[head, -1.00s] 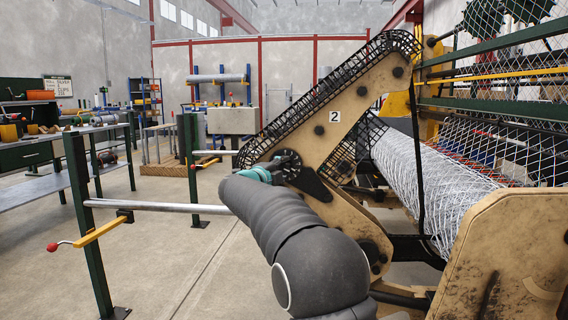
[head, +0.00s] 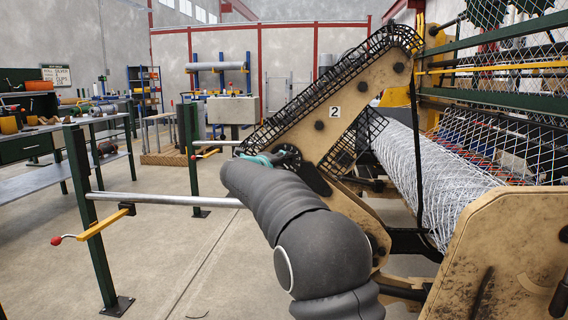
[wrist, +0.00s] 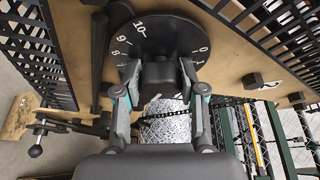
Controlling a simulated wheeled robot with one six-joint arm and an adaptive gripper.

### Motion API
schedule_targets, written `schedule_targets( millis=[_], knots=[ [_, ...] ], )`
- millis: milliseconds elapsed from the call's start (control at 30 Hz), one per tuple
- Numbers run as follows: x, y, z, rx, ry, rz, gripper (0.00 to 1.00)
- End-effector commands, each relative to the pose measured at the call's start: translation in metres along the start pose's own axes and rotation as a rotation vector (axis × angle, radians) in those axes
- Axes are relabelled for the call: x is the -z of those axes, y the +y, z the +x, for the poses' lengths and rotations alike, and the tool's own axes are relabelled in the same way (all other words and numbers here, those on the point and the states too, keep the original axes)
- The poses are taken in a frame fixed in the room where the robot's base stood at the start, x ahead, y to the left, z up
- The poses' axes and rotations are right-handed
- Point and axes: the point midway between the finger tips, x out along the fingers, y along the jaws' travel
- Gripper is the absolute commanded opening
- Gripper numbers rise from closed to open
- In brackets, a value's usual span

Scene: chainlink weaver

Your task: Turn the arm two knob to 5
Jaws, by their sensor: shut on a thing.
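The arm two plate is a tan slanted beam (head: 305,125) with a white "2" tag (head: 335,112) in the head view. In the wrist view its round black dial (wrist: 150,35) carries white numbers, with 10 at the top, 9 to 6 down the left, and 0 and 1 at the right. A dark knob (wrist: 158,74) stands at the dial's centre. My gripper (wrist: 160,71) has its two fingers on either side of the knob and is shut on it. In the head view my gripper (head: 264,158) reaches the dial (head: 287,155). I cannot tell which number the knob points to.
Black mesh guards (head: 325,85) edge the beam. A wire mesh roll (head: 410,160) lies to its right. A green post (head: 88,215) with a grey rail (head: 165,200) and a yellow red-knobbed lever (head: 95,226) stands left. The floor between is clear.

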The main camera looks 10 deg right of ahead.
Motion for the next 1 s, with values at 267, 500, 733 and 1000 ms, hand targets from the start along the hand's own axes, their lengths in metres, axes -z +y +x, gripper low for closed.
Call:
schedule_targets(
  millis=[267,500,733,1000],
  knots=[
    [0.001,0.001,0.001,-0.001,0.002,-0.002,0.63],
    [0.0,0.001,0.0,0.0,0.0,-0.002,0.66],
    [-0.001,0.0,-0.011,-0.001,-0.002,-0.001,0.66],
    [-0.001,0.0,-0.061,-0.001,-0.003,-0.002,0.66]
  ],
)
